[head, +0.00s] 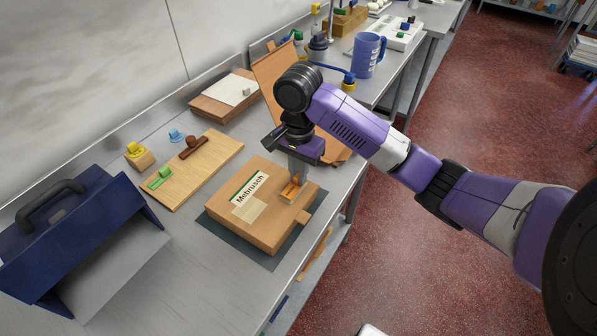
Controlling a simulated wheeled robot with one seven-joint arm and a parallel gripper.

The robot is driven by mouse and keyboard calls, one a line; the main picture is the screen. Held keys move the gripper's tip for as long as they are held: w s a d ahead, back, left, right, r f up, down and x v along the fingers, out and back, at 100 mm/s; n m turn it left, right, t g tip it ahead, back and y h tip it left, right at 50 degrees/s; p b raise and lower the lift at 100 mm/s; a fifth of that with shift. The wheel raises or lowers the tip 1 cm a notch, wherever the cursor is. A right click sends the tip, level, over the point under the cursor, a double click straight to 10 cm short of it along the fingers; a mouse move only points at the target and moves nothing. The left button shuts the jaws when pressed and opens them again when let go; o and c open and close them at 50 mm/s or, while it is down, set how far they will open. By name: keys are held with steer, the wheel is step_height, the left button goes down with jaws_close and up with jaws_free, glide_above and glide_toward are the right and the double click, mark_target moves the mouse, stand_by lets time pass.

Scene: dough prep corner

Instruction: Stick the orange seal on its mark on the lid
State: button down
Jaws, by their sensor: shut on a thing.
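The cardboard box (225,208) lies on a dark mat (276,262), its lid facing up. A white label with a green edge reading "Mebrusch" (250,188) and a pale beige patch (250,209) are on the lid. My gripper (297,176) is over the lid's right part, pointing down and shut on the orange seal (291,190). The seal is at or just above the lid; I cannot tell whether it touches. A paler area shows around the seal, but the mark itself cannot be made out clearly.
A wooden board (212,172) with a green-handled stamp (160,178) and a brown stamp (193,147) lies left of the box. A navy holder (75,240) stands front left. An open cardboard flap (272,80) and a blue mug (368,55) are behind. The table edge is close on the right.

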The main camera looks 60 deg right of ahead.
steer(key=shift+f+b, duration=0.3)
steer(key=shift+f, duration=0.35)
steer(key=c, duration=1.4)
jaws_free()
steer(key=shift+o, duration=0.2)
steer(key=shift+r, duration=0.1)
step_height(320, 180, up, 3)
steer(key=p, duration=0.4)
steer(key=shift+r+p, duration=0.55)
steer(key=shift+r, duration=1.9)
